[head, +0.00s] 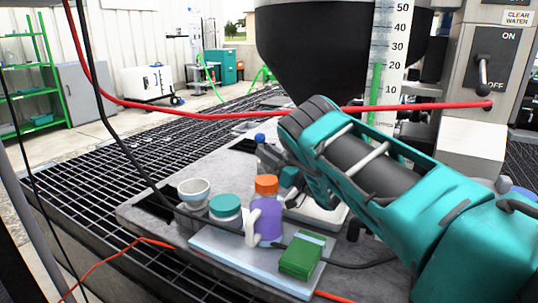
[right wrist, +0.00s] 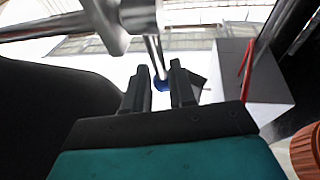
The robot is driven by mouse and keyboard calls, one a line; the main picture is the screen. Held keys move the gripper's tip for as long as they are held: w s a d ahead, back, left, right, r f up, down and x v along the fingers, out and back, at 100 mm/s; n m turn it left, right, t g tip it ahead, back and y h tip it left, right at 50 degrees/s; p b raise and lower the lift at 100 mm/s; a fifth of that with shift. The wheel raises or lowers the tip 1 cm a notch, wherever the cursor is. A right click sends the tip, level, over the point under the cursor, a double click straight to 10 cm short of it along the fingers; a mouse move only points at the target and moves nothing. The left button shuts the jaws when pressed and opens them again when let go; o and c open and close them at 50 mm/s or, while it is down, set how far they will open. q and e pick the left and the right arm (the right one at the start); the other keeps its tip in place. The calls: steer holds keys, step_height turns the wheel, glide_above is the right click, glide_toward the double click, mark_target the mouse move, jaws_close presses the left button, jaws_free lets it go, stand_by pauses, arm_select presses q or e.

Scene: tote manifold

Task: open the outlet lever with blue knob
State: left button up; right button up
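In the right wrist view, the blue knob (right wrist: 161,85) sits at the lower end of a thin metal lever (right wrist: 154,55) that hangs from a metal pipe fitting (right wrist: 137,16). My right gripper (right wrist: 158,80) has its two dark fingers apart, and the knob shows in the gap between them. I cannot tell whether the fingers touch it. In the head view, my teal right arm covers the area below the dark hopper (head: 325,60), and the outlet lever is not clearly visible there. My left gripper is not in view.
A tray (head: 215,243) holds an orange-capped purple bottle (head: 267,220), a teal-lidded jar (head: 226,210) and a green box (head: 301,257). A red hose (head: 190,113) crosses in front of the hopper. A small blue-topped item (head: 260,138) stands left of my arm.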

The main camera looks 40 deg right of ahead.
steer(key=shift+o, duration=1.4)
steer(key=v, duration=1.2)
steer(key=shift+p, duration=0.35)
